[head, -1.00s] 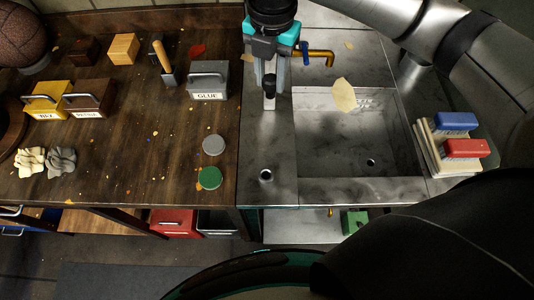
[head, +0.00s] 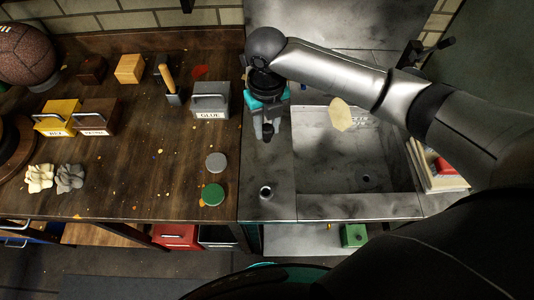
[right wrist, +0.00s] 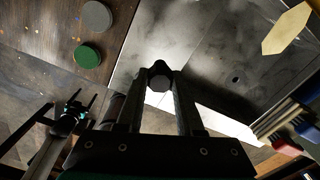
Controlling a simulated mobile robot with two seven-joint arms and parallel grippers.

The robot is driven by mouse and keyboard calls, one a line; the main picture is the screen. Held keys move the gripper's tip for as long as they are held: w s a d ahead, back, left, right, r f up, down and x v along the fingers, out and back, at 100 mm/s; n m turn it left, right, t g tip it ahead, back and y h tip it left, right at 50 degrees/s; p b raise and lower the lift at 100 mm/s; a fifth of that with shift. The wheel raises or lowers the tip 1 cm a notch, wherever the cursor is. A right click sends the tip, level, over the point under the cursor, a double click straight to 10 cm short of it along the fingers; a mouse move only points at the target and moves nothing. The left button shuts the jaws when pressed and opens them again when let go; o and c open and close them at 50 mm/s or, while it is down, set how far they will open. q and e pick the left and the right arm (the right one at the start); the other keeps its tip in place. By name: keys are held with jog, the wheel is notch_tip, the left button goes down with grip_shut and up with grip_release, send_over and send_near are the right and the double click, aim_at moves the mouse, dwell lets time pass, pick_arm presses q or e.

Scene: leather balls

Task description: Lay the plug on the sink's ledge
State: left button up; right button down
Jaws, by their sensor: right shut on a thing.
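The plug (head: 267,131) is a small dark piece held between the fingertips of my right gripper (head: 267,125). The right wrist view shows its round grey end (right wrist: 160,83) between the fingers of the right gripper (right wrist: 160,80). In the head view the plug is over the metal ledge (head: 266,165) left of the basin, behind a round hole (head: 266,192). I cannot tell whether it touches the ledge. The sink basin (head: 330,170) has a small dark drain (head: 366,178). My left gripper (right wrist: 82,101) shows small in the right wrist view, its fingers apart and empty.
A pale pointed piece (head: 340,114) is at the basin's back. The glue box (head: 210,100), a grey disc (head: 216,162) and a green disc (head: 212,194) stand on the wooden bench left of the ledge.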

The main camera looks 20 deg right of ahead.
jog(key=shift+f+b, duration=0.6)
jog(key=shift+f, duration=5.2)
jog(key=shift+f, duration=0.1)
jog(key=c, duration=0.5)
grip_release()
jog(key=shift+c, duration=0.2)
jog(key=shift+r, duration=0.25)
notch_tip(320, 180, up, 12)
jog(key=shift+f+p, duration=0.1)
jog(key=shift+p, duration=0.6)
